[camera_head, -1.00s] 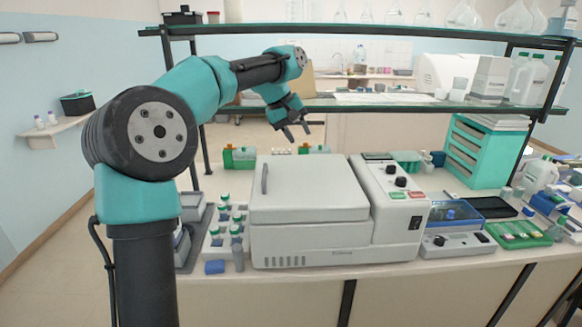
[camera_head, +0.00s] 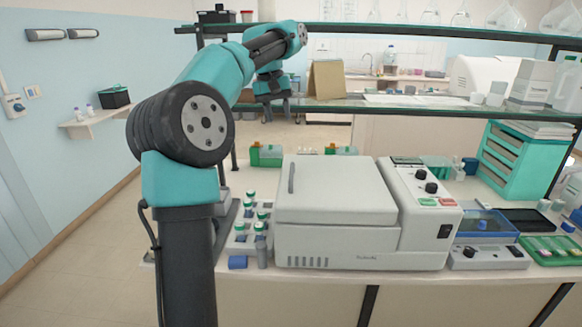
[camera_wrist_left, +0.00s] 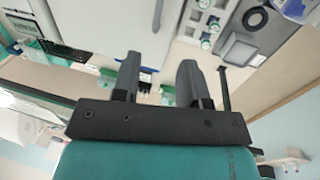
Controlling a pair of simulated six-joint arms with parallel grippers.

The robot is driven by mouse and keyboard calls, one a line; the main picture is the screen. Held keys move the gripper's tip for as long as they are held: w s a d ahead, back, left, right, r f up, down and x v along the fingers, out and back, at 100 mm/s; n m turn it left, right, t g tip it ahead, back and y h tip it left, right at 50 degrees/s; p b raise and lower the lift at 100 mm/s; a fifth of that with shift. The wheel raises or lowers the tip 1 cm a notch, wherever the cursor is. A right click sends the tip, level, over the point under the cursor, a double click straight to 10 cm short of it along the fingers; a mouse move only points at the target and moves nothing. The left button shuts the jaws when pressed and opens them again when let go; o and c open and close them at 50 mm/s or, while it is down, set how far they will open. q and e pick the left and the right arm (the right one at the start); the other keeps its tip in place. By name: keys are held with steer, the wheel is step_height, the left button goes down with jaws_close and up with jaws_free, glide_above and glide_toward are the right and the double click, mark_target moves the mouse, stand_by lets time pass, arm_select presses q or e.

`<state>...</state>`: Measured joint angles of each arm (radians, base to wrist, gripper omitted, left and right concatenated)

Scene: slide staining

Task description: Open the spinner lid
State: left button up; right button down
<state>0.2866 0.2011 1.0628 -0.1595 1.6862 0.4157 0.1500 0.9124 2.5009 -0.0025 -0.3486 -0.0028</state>
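The spinner (camera_head: 340,262) is a white box-shaped machine on the bench in the head view. Its lid (camera_head: 345,195) lies closed, with a grey bar handle (camera_head: 291,178) on its left side. In the left wrist view the handle (camera_wrist_left: 158,15) shows at the top, beyond the fingertips, beside the pale lid (camera_wrist_left: 110,25). My left gripper (camera_head: 278,112) is above and behind the handle, not touching it. Its two fingers (camera_wrist_left: 160,72) stand apart with nothing between them. My right gripper is in neither view.
A rack (camera_head: 243,237) of green-capped bottles stands left of the spinner. Its control panel (camera_head: 428,190) is on the right. A glass shelf (camera_head: 420,104) spans behind it, near my left arm. Green-and-orange boxes (camera_head: 266,155) stand at the back.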

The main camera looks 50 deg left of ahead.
mark_target(291, 170)
arm_select(q)
steer(key=f, duration=0.5)
steer(key=w+d+f, duration=0.1)
steer(key=f, duration=0.5)
steer(key=w+d+f, duration=0.1)
steer(key=f, duration=0.4)
steer(key=shift+w+d+f, duration=0.1)
steer(key=shift+d+f, duration=0.05)
steer(key=shift+d, duration=0.05)
steer(key=shift+c, duration=0.5)
jaws_close()
